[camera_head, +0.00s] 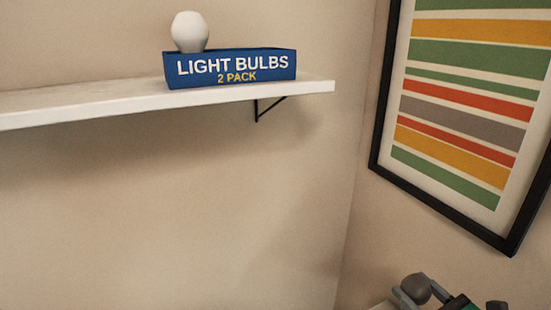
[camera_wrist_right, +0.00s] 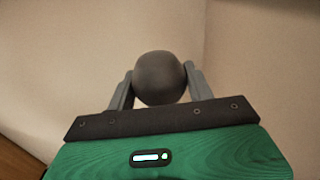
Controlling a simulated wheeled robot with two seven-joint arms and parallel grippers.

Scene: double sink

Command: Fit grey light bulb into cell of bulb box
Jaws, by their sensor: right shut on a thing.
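The bulb box (camera_head: 230,69) is blue, labelled "LIGHT BULBS 2 PACK", and sits on a white wall shelf. A white bulb (camera_head: 189,32) stands upright in its left part. The right part shows no bulb above the rim; the cells' insides are hidden. My right gripper (camera_head: 412,294) is at the bottom right of the head view, well below and to the right of the box. It is shut on the grey light bulb (camera_head: 416,288). In the right wrist view the grey bulb (camera_wrist_right: 159,78) sits between the two fingers. My left gripper is not in view.
The white shelf (camera_head: 80,103) runs to the left, with bare surface left of the box and a short bit to its right. A black bracket (camera_head: 266,108) hangs under it. A black-framed striped picture (camera_head: 470,90) hangs on the right wall. Open air lies below the shelf.

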